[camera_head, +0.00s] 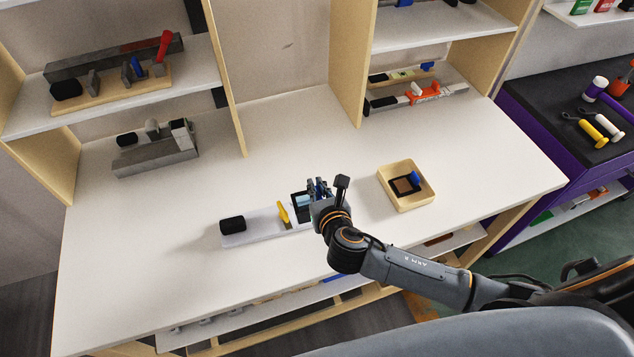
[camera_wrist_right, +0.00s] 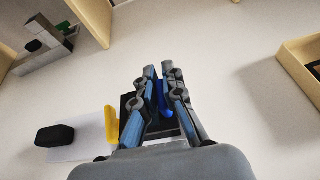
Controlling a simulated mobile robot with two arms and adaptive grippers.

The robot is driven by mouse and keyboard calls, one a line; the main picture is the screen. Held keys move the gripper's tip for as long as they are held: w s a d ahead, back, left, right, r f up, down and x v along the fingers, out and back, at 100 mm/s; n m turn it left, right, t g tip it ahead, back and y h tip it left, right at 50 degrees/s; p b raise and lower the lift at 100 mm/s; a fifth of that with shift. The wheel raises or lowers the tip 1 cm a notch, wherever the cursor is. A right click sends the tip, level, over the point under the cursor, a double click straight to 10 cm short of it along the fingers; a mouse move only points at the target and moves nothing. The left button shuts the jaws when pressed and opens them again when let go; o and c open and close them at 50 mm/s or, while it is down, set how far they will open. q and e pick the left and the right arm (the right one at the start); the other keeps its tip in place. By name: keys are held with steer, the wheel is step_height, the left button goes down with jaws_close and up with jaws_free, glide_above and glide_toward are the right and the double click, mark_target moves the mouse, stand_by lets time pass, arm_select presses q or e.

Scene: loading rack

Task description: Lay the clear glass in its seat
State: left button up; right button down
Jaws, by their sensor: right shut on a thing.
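My right gripper (camera_head: 318,190) is over the right end of a pale fixture board (camera_head: 260,226). Its fingers are closed around a blue tab (camera_wrist_right: 163,98), which appears to belong to the clear glass. The glass shows as a pale bluish pane (camera_head: 303,200) beside the fingers, within or just above a black square frame (camera_head: 295,210), the seat. I cannot tell whether the glass touches the seat. The black frame also shows behind the fingers in the right wrist view (camera_wrist_right: 128,103). The fingers hide much of the glass and seat. My left gripper is not in view.
A yellow upright piece (camera_head: 283,213) and a black block (camera_head: 232,224) stand on the board. A grey fixture (camera_head: 155,155) sits at the back left. The tabletop between is clear.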

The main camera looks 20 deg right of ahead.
step_height(320, 180, down, 2)
steer(key=shift+f+b, duration=0.2)
steer(key=shift+b, duration=0.25)
steer(key=shift+f+b, duration=0.55)
steer(key=shift+f, duration=0.6)
steer(key=c, duration=1.4)
jaws_free()
steer(key=shift+s, duration=0.1)
steer(key=v, duration=1.2)
